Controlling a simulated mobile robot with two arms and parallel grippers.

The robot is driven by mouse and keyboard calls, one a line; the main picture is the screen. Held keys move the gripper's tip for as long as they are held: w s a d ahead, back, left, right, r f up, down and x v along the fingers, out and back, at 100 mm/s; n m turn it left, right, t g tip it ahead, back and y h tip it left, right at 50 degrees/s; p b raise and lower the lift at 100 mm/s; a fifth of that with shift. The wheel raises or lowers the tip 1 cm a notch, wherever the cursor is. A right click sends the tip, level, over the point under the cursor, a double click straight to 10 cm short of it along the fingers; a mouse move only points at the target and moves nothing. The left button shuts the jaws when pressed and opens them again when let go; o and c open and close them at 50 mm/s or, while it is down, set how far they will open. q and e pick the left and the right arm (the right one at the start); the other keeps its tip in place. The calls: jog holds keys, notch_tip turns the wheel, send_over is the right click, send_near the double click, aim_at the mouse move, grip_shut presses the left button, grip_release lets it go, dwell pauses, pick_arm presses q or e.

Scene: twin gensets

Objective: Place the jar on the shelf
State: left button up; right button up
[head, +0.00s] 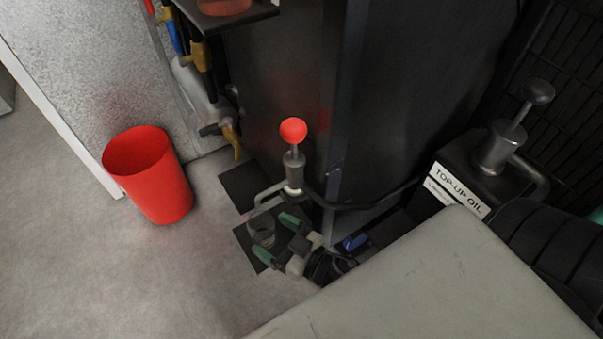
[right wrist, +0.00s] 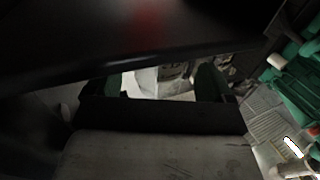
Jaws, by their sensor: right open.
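My right gripper (head: 278,238) is low in the middle of the head view, with two green fingertips spread apart. A small grey, see-through jar (head: 262,234) stands on a dark flat plate (head: 246,245), at or between the fingertips; I cannot tell whether they touch it. In the right wrist view the green fingers (right wrist: 161,83) are apart, with a pale shape between them that I cannot identify for sure. Another dark shelf (head: 254,14) at the top edge holds a reddish item, cut off by the frame. My left gripper is not in view.
A red bin (head: 150,176) stands on the grey floor at left. A tall dark cabinet (head: 400,100) rises behind the gripper. A red-knobbed lever (head: 293,130) stands close above it. A "TOP-UP OIL" unit (head: 470,175) is at right.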

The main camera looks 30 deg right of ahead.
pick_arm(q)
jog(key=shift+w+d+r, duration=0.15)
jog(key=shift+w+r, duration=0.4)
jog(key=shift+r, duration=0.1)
pick_arm(e)
jog(key=v, duration=0.9)
jog(key=shift+s, duration=0.25)
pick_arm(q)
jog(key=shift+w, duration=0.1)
pick_arm(e)
jog(key=shift+d, duration=0.1)
